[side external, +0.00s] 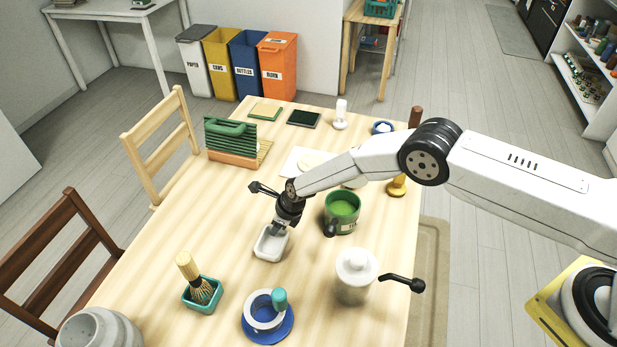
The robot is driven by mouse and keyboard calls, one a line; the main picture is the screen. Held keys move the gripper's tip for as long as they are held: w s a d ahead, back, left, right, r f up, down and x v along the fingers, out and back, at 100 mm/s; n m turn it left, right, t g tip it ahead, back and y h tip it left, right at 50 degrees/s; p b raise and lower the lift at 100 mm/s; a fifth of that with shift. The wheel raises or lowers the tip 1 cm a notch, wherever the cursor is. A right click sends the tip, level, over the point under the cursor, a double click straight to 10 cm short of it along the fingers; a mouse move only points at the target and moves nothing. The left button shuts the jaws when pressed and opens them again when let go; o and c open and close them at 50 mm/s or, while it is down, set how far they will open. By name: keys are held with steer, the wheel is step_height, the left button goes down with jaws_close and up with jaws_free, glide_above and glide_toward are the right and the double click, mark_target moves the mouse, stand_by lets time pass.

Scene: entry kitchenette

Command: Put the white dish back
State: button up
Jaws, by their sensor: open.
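The white dish (267,253) is a small rectangular dish on the light wooden table (225,260), left of the green mug. My gripper (277,231) points down at the dish's far part, with its fingertips over or inside the rim. The gripper is open. Part of the dish is hidden behind the gripper, and I cannot tell whether the fingers touch it.
A green mug (342,212) with green liquid stands close right of my gripper. Bare table lies left of the dish.

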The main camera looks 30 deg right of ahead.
steer(key=v, duration=1.1)
steer(key=shift+d+r, duration=0.15)
steer(key=shift+r, duration=0.1)
steer(key=shift+s, duration=0.1)
stand_by(0.5)
steer(key=shift+r, duration=0.1)
steer(key=s+d+r+n+h, duration=0.1)
steer(key=s+d+r+n, duration=0.3)
steer(key=d+r+n, duration=0.3)
steer(key=s+d+r+n+h, duration=0.1)
steer(key=s+d+r+n, duration=0.4)
steer(key=d+r+n, duration=0.15)
steer(key=s+d+r+n, duration=0.2)
steer(key=s+d+n, duration=0.3)
steer(key=s, duration=0.3)
steer(key=s+d+r+n+h, duration=0.1)
steer(key=s+d+r+n, duration=0.1)
steer(key=s+d+n, duration=0.3)
steer(key=s+n, duration=0.3)
steer(key=shift+d+r+g, duration=0.3)
steer(key=shift+d+r, duration=0.05)
